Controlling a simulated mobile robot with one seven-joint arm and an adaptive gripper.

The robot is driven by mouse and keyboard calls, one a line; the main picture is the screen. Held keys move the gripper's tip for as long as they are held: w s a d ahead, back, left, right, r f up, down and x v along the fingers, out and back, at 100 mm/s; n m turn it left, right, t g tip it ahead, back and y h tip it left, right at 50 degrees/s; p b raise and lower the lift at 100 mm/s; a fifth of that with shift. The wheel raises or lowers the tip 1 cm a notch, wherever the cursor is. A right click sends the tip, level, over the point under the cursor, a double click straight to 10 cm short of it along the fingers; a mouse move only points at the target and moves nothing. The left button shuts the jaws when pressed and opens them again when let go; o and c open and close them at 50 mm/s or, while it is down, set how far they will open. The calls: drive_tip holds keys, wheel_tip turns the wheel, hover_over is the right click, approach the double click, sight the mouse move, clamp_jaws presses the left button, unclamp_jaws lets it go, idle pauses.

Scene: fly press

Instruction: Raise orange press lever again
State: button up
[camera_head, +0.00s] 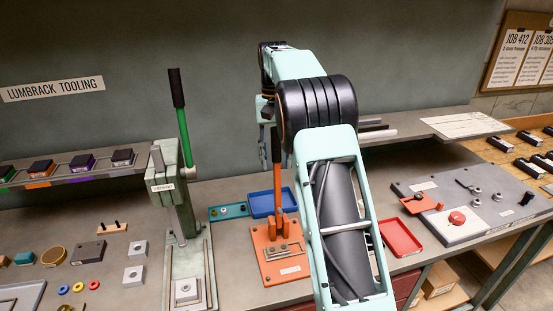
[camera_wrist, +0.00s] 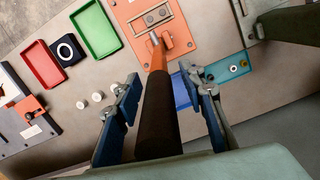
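The orange press lever (camera_head: 278,190) stands roughly upright on its orange base plate (camera_head: 268,268) in the head view. Its dark grip is partly hidden by my arm. In the wrist view the dark brown grip (camera_wrist: 158,115) points toward my palm, with the orange shaft (camera_wrist: 157,55) leading to the orange base plate (camera_wrist: 125,12). My gripper (camera_wrist: 165,92) is open, one finger on each side of the grip. A gap shows on both sides of the grip. In the head view my gripper (camera_head: 267,112) is at the lever's upper end, largely hidden.
A green-handled press (camera_head: 180,175) stands to the left of the orange one. A blue tray (camera_head: 262,204) lies behind the orange lever, and a red tray (camera_head: 402,238) lies to the right of my arm. A green tray (camera_wrist: 97,28) shows in the wrist view.

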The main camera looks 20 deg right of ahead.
sight(276, 133)
drive_tip(key=shift+w+r, duration=0.2)
drive_tip(key=shift+r, duration=1.65)
drive_tip(key=shift+w+r, duration=0.2)
drive_tip(key=shift+r, duration=1.65)
